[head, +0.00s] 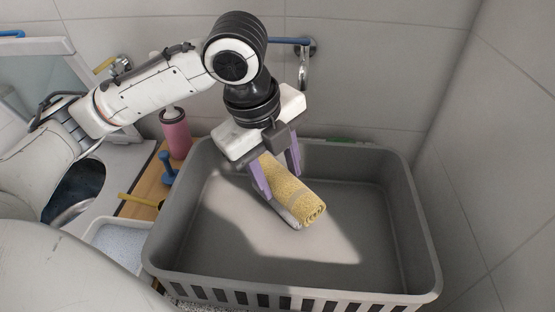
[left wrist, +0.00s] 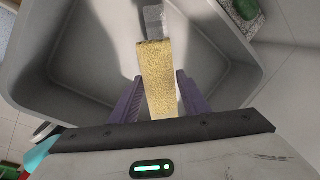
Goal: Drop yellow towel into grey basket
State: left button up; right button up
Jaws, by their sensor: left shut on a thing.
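The yellow towel (head: 294,196) is rolled up, with its spiral end facing the viewer. My left gripper (head: 275,180) is shut on the towel, with a purple finger on each side of it. In the left wrist view the towel (left wrist: 160,85) stretches away between the purple fingers (left wrist: 160,98). The grey basket (head: 418,225) is large and open, and the towel is over its inside. I cannot tell for sure whether the towel touches the basket's floor. The basket's inside also shows in the left wrist view (left wrist: 95,50). My right gripper is not in view.
A pink bottle (head: 176,134) and a blue-handled item (head: 167,168) stand left of the basket on a wooden strip. A white tray (head: 118,240) lies beside the basket's left wall. Tiled walls close in behind and at the right.

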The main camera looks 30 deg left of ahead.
pick_arm(q)
jog(key=shift+s+x, duration=0.15)
jog(key=shift+x, duration=0.5)
jog(key=shift+s+x, duration=0.15)
jog(key=shift+x, duration=0.45)
jog(key=shift+a+f, duration=0.1)
jog(key=o, duration=1.1)
jog(key=v, duration=1)
